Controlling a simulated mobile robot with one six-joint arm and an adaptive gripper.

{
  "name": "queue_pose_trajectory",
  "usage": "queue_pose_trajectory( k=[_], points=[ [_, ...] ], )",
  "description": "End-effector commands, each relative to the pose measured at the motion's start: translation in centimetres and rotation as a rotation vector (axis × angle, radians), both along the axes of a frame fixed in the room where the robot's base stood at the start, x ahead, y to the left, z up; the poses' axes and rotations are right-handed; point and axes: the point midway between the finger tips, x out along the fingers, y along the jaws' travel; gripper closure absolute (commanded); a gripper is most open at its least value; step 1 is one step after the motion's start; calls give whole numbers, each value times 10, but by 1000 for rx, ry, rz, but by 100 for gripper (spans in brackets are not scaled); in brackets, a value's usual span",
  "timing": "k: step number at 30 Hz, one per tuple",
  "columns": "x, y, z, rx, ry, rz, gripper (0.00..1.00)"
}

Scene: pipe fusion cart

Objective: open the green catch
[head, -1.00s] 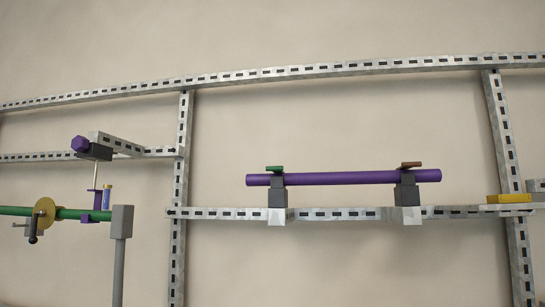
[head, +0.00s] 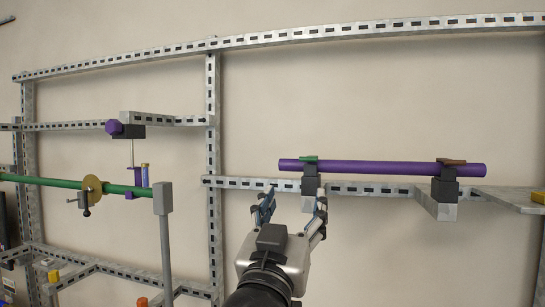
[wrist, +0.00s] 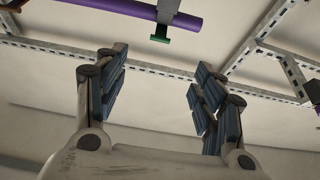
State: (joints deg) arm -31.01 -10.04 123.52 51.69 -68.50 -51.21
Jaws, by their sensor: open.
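The green catch (head: 309,158) sits on top of the left dark clamp block (head: 310,180), over the purple pipe (head: 385,167). In the wrist view the green catch (wrist: 160,40) shows beyond the fingers, near the top middle, by the end of the purple pipe (wrist: 185,20). My gripper (head: 292,200) is open and empty, below and slightly left of the catch in the head view, apart from it. Its two fingers also show spread in the wrist view (wrist: 158,88). The fingertips partly cover the rail below the clamp.
A brown catch (head: 451,160) sits on the right clamp block (head: 444,188). Slotted metal rails (head: 380,189) run along the wall behind my gripper. At left are a green pipe (head: 50,182) with a round brass disc, and a grey post (head: 164,230).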

Motion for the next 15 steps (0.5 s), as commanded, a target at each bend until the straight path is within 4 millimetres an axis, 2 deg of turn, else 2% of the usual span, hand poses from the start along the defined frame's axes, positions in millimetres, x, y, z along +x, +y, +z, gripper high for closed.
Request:
queue_pose_trajectory(
  k=[15],
  points=[
    [95, -38, 43, 0, 1, -2, 37]
  ],
)
